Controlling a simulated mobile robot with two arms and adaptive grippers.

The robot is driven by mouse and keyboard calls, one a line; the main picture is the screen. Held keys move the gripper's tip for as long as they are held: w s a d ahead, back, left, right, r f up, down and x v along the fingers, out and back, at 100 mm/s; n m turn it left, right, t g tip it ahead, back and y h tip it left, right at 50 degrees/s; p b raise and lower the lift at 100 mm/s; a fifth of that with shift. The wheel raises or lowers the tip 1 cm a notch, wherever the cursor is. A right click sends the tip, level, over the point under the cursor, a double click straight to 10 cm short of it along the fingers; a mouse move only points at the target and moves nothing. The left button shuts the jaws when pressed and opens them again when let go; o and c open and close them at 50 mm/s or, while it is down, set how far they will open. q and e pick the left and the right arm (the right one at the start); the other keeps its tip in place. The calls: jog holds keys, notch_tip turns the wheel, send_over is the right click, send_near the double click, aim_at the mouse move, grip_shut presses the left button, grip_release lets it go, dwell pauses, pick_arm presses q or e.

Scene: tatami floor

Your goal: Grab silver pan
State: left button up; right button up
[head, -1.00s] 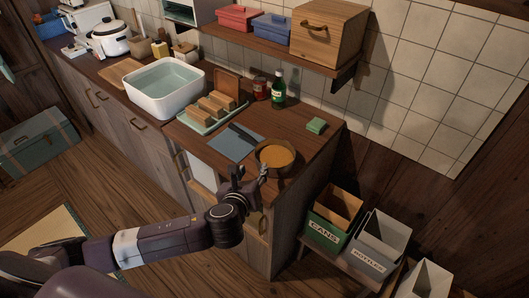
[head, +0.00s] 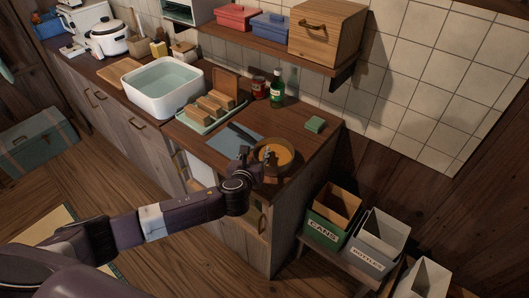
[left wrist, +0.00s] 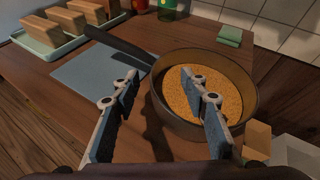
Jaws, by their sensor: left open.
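The pan (head: 285,153) stands on the wooden counter near its front right corner and holds something orange-brown. In the left wrist view, the pan (left wrist: 238,85) looks brownish, and its dark handle (left wrist: 118,47) points to the upper left over a blue-grey board (left wrist: 85,75). My left gripper (head: 262,157) is open at the pan's near left side. In the left wrist view its fingers (left wrist: 155,88) straddle the pan's left rim: one shows outside the rim, the other over the contents. Contact cannot be told. My right gripper is not in view.
A tray (head: 183,120) with several bread-like blocks, a green bottle (head: 277,87) and a red jar (head: 259,88) stand behind the pan. A green sponge (head: 316,124) lies to the right. Bins (head: 325,232) stand below the counter's right end.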

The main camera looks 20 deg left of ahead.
aim_at(259, 147)
pick_arm(q)
jog(key=shift+x, duration=1.65)
jog(key=shift+c, duration=0.5)
jog(key=shift+s, duration=0.1)
grip_shut()
